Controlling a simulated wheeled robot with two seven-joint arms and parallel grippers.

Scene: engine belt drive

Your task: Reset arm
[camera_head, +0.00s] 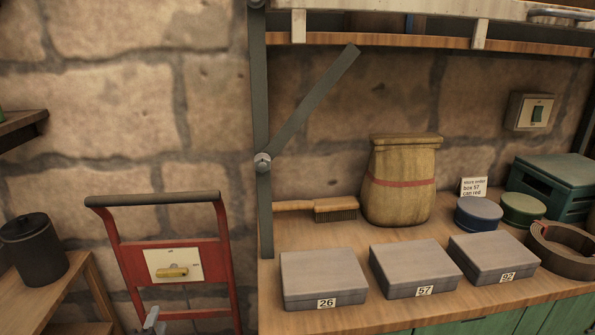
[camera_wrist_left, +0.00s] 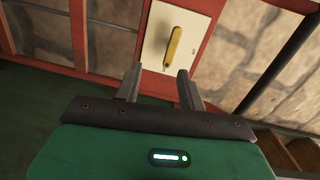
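My left gripper (camera_head: 153,320) shows only as a small grey tip at the bottom edge of the head view, below the red hand-truck-like frame (camera_head: 221,255). In the left wrist view the same gripper (camera_wrist_left: 158,80) has its two fingers apart with nothing between them. Beyond the fingertips is a cream panel (camera_head: 160,257) with a yellow handle (camera_head: 172,272). The handle also shows in the left wrist view (camera_wrist_left: 174,47), apart from the fingers. In the head view the handle lies about level. My right gripper is in neither view.
A wooden workbench (camera_head: 375,318) stands at right with grey boxes 26 (camera_head: 323,273), 57 (camera_head: 414,264) and 92 (camera_head: 495,254). A brush (camera_head: 335,205), sack (camera_head: 400,185) and round tins (camera_head: 478,210) stand behind. A dark canister (camera_head: 34,248) stands on a wooden stand at left.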

